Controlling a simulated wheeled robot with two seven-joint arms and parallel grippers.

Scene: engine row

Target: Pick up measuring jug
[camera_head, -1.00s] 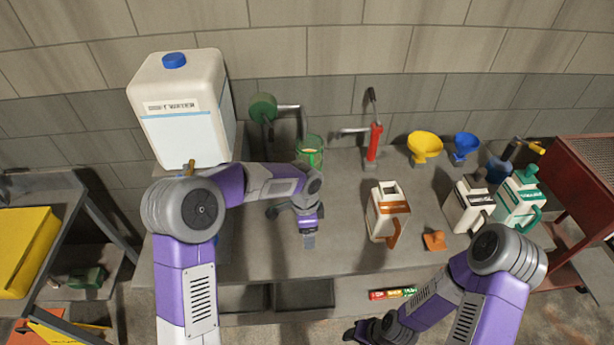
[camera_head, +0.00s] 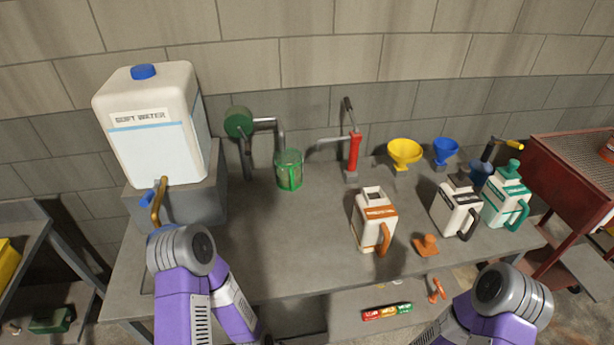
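A green, see-through, jug-like vessel (camera_head: 289,172) stands upright at the back of the bench, beside a green hand pump (camera_head: 238,122) and near its bent pipe; it looks like the measuring jug. No gripper is near it. My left arm shows at the lower left, its forearm leaving the picture at the bottom, so its gripper is out of view. My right arm shows at the lower right, with its gripper also out of view.
A large white water tank (camera_head: 155,150) with a brass tap (camera_head: 159,200) stands at the left. A red pump (camera_head: 353,155), yellow funnel (camera_head: 404,152), blue funnel (camera_head: 445,150), orange-marked can (camera_head: 371,215), black-marked can (camera_head: 452,207) and green-marked can (camera_head: 503,200) stand rightward. The bench (camera_head: 270,250) before the jug is clear.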

